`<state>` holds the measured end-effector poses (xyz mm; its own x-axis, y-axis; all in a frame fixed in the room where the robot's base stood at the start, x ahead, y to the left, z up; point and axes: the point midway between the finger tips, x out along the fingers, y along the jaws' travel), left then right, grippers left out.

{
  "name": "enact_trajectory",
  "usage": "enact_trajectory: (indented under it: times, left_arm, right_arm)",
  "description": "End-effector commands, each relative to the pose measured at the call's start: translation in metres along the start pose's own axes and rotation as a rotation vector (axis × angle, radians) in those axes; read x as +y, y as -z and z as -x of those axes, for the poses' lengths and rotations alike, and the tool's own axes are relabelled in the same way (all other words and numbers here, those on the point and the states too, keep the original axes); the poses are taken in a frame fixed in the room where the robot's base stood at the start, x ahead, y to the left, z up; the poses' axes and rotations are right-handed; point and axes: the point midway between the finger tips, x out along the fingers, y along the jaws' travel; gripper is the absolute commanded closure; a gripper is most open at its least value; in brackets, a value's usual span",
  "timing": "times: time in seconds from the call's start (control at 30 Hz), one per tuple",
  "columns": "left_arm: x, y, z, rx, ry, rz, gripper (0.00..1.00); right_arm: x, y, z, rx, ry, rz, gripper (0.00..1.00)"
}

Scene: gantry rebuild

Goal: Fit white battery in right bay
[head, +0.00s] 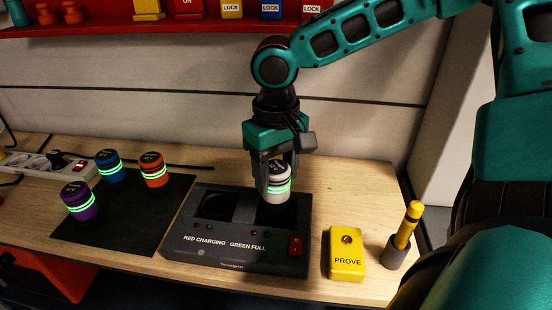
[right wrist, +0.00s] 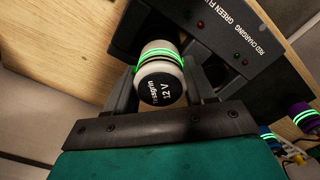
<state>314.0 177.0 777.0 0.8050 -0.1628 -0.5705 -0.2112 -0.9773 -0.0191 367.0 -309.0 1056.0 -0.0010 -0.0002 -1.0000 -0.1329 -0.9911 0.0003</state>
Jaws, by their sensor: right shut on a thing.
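The white battery (head: 278,192), with a black top and green glowing bands, is between the fingers of my right gripper (head: 279,180). It also shows in the right wrist view (right wrist: 161,73), its black labelled top facing the camera. My right gripper (right wrist: 160,88) is shut on it. The battery is at the right bay (head: 277,214) of the dark charger (head: 232,247); dark bay opening shows below its lower end. I cannot tell whether that end is above the bay or just inside its mouth. The left bay (head: 215,206) is empty. My left gripper is not in view.
Purple (head: 79,203), blue (head: 110,168) and orange (head: 153,170) batteries stand on a dark mat (head: 122,224) at left. A yellow PROVE block (head: 345,252) and a yellow-handled tool in a grey holder (head: 397,251) stand right of the charger. A red shelf (head: 107,25) hangs behind.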

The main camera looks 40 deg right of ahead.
Motion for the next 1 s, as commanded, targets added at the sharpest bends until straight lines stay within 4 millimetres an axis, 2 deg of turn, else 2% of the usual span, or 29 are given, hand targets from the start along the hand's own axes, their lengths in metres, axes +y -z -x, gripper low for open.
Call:
enact_trajectory:
  times: [0.1,0.3,1.0]
  left_arm:
    - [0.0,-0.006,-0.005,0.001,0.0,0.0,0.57]
    - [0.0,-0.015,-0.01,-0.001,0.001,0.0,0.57]
    - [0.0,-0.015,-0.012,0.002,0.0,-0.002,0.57]
  right_arm:
    - [0.0,0.0,-0.017,0.0,-0.001,0.001,0.92]
    - [0.0,0.0,-0.03,0.002,0.0,0.0,0.92]
    - [0.0,0.0,-0.034,0.002,0.0,0.001,0.92]
